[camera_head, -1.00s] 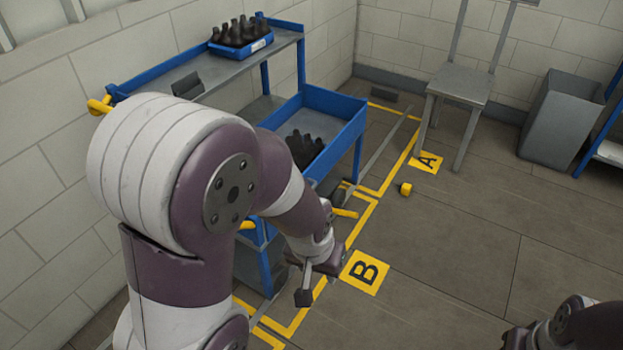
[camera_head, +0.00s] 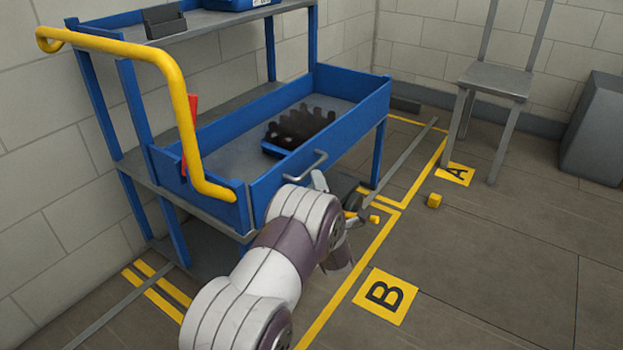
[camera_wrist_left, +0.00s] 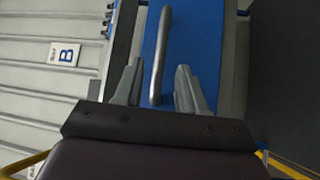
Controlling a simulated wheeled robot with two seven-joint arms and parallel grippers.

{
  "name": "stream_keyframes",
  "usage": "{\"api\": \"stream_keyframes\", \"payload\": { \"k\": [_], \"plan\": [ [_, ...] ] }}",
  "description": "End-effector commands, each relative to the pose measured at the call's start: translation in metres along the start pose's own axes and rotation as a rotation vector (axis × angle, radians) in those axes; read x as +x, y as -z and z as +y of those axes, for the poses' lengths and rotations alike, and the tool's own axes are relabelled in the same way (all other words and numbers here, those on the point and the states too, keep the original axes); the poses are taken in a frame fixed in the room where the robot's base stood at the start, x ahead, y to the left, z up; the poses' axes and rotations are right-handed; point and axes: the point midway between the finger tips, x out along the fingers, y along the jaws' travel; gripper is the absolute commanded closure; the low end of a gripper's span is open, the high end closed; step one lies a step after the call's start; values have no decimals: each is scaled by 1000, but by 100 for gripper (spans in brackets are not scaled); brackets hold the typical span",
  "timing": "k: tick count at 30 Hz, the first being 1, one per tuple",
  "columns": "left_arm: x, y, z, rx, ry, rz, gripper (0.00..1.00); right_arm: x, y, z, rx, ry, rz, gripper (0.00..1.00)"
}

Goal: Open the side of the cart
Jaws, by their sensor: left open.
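The blue cart's near side panel (camera_head: 350,130) stands upright along the tray. A grey bar handle (camera_head: 309,166) is fixed on its outer face. In the left wrist view, the handle (camera_wrist_left: 159,50) runs between the two spread fingers of my left gripper (camera_wrist_left: 157,88), with the blue panel (camera_wrist_left: 190,30) behind it. The gripper is open and not closed on the handle. In the head view, my left gripper (camera_head: 320,182) is just below the handle and mostly hidden by my own wrist. My right gripper is not in view.
A yellow push rail (camera_head: 185,110) and a red lever (camera_head: 190,118) are at the cart's left end. A dark bottle rack (camera_head: 298,130) stands in the tray. A chair (camera_head: 495,80) and grey bin (camera_head: 598,130) are at the back right. Floor at right is mostly clear.

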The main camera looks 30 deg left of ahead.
Motion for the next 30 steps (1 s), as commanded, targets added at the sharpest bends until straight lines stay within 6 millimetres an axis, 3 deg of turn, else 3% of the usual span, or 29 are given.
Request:
{"api": "stream_keyframes", "payload": {
  "k": [3, 9, 19, 23, 30],
  "plan": [
    [29, 0, -5, -1, -2, 2, 59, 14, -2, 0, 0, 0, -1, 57],
    [60, -1, -2, 2, 0, -2, 59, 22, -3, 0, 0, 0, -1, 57],
    [67, -1, 0, 3, 1, -3, 59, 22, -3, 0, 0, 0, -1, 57],
    [67, -1, 0, 3, 1, -4, 100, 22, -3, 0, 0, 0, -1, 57],
    [66, -2, -2, 7, -2, -4, 100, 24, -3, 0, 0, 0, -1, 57]
  ]
}}
